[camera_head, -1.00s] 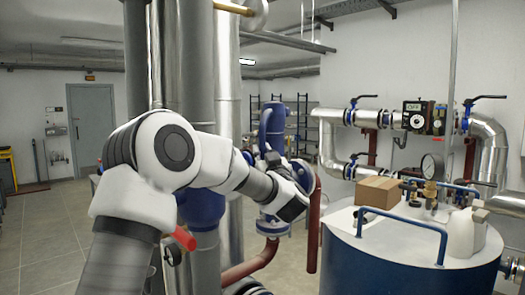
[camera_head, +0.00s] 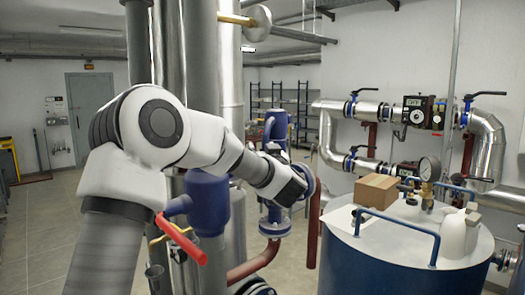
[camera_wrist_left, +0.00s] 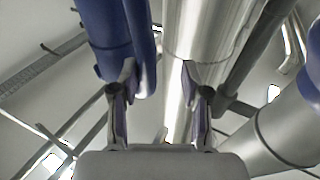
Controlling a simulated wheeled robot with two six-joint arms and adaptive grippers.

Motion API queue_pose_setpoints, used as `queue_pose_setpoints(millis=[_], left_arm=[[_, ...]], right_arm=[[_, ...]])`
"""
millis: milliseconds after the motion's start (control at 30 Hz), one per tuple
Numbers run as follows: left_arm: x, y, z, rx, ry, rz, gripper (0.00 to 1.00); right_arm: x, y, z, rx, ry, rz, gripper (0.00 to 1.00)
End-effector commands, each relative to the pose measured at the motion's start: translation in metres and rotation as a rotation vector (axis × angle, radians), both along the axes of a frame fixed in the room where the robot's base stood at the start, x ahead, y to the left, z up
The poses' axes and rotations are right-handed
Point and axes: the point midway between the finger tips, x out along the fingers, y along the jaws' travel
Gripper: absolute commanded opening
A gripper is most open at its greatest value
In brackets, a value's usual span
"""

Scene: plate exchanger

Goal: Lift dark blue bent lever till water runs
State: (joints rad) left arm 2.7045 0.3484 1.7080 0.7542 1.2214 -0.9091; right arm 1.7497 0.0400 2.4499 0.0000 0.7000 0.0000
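A dark blue bent piece (camera_head: 267,131) that looks like the lever stands against the blue upright fitting (camera_head: 281,122), just behind and above my left gripper (camera_head: 298,186). The gripper hides part of the fitting below. In the left wrist view my left gripper (camera_wrist_left: 160,98) is open, its two fingers apart with nothing held between them. A blue bent part (camera_wrist_left: 142,55) lies beyond the left finger, beside a large blue cylinder (camera_wrist_left: 103,25). I cannot tell whether the finger touches it. No running water shows. My right gripper is not in view.
A red handle (camera_head: 182,238) sticks out from a blue valve body (camera_head: 208,203) close to my forearm. Tall grey and silver pipes (camera_head: 230,90) stand behind the arm. A blue tank (camera_head: 400,262) with a cardboard box (camera_head: 377,190) on top stands at the right.

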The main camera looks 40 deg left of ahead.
Motion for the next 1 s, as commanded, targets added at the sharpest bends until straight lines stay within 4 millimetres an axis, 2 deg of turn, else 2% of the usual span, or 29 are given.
queue_pose_setpoints(millis=[133,233,500,600,733,1000], left_arm=[[-0.003,-0.005,-0.001,0.000,0.002,-0.001,0.44],[-0.011,-0.018,-0.004,0.000,0.004,-0.001,0.44],[-0.048,-0.074,-0.014,0.004,0.004,-0.002,0.44],[-0.057,-0.089,-0.017,0.004,0.003,-0.002,0.44],[-0.064,-0.097,-0.019,0.001,0.002,0.000,0.44],[-0.064,-0.098,-0.020,0.000,0.001,0.000,0.44]], right_arm=[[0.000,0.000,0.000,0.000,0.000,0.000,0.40],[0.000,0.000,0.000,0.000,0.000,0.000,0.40],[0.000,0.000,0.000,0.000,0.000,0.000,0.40],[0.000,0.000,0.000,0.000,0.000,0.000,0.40],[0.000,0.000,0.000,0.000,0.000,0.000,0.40],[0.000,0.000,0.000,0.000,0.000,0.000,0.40]])
